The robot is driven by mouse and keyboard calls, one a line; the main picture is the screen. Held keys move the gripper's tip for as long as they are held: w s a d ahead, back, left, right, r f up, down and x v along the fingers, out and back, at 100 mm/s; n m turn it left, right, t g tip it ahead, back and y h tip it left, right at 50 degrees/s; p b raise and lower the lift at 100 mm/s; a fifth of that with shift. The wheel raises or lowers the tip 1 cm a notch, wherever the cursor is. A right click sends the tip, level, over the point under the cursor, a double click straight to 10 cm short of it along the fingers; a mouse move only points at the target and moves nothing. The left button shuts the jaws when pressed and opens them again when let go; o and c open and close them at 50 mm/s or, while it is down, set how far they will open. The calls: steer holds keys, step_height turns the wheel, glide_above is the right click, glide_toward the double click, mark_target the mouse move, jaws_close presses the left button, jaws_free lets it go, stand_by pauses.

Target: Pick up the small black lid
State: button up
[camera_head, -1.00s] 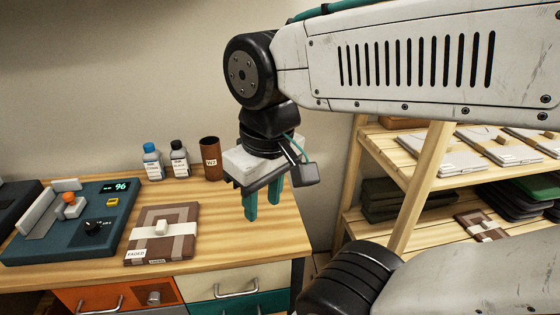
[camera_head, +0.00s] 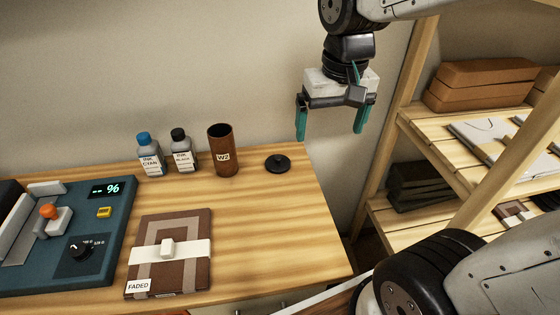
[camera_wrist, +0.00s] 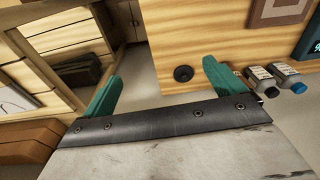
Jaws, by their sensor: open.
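The small black lid (camera_head: 277,163) is a flat round disc with a knob on top. It lies on the wooden table (camera_head: 260,230), right of the brown cup marked W2 (camera_head: 223,150). In the wrist view the lid (camera_wrist: 184,74) shows between the two teal fingers, nearer the right one. My gripper (camera_head: 331,118) is open and empty. It hangs above and to the right of the lid in the head view, apart from it, with fingers pointing down. Nothing hides the lid.
A cyan ink bottle (camera_head: 150,156) and a black ink bottle (camera_head: 182,152) stand left of the cup. A brown panel marked FADED (camera_head: 170,253) and a teal press (camera_head: 70,235) lie at the left. A wooden shelf (camera_head: 440,150) stands at the right. The table's right part is clear.

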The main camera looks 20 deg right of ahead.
steer(key=w+f+m, duration=0.1)
steer(key=w+f, duration=0.4)
steer(key=w, duration=0.4)
steer(key=m, duration=0.2)
glide_above(278, 157)
steer(key=shift+g, duration=0.4)
steer(key=f, duration=1.2)
steer(key=shift+s+f, duration=0.3)
steer(key=f, duration=0.8)
steer(key=shift+w, duration=0.35)
steer(key=shift+r, duration=0.1)
steer(key=shift+c, duration=0.3)
steer(key=c, duration=1)
